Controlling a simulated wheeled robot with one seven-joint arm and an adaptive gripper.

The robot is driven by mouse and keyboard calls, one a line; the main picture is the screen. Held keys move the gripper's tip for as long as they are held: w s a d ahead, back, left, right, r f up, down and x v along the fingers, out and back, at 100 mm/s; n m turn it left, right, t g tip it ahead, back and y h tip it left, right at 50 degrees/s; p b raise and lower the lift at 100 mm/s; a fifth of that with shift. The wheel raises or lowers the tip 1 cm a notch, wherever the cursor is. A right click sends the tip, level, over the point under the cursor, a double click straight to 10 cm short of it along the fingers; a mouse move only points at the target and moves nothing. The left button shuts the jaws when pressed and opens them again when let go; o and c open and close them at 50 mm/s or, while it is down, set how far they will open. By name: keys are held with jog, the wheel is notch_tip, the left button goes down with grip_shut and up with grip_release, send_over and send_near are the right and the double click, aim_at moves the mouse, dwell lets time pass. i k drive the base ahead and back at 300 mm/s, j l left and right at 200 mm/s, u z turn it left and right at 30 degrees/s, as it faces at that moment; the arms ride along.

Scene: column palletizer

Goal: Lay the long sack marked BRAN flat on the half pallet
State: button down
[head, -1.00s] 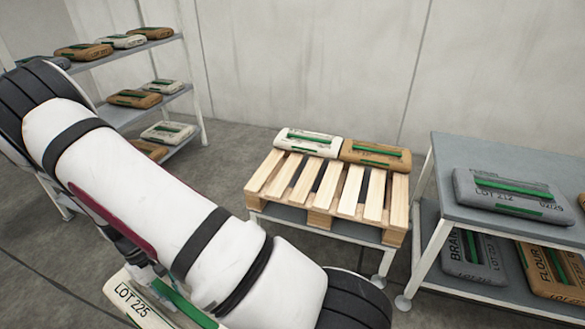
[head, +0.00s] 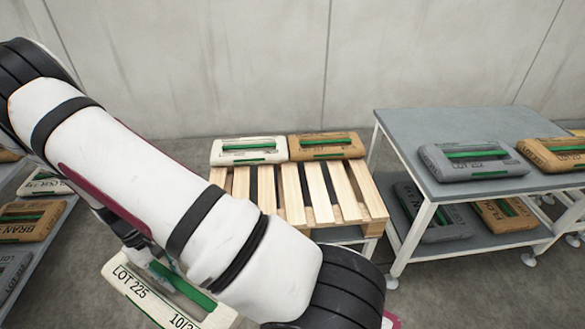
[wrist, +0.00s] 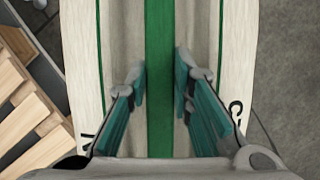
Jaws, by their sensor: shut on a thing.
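My gripper (wrist: 160,85) is shut on the green strap of a long off-white sack (wrist: 81,60), which hangs below it in the wrist view. In the head view the sack (head: 130,295) shows LOT 225 at the lower left, partly hidden by my arm. Its product name is not readable. The half pallet (head: 292,195) stands on a low stand in the middle, beyond my arm. A white sack (head: 248,150) and a brown sack (head: 327,146) lie side by side along its back edge. Its front slats are bare. Slats (wrist: 25,100) show at the wrist view's left.
A grey two-level table (head: 450,125) stands right of the pallet, with a grey sack (head: 472,161) and a brown one (head: 555,153) on top. Its lower shelf holds more sacks, one grey (head: 432,212). A rack with sacks (head: 25,219) is at the left edge.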

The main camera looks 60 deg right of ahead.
aim_at(247, 183)
jog(key=i+l+z, duration=0.15)
jog(key=i+z, duration=0.5)
jog(key=z, duration=0.15)
jog(key=i+z, duration=0.4)
jog(key=k, duration=0.1)
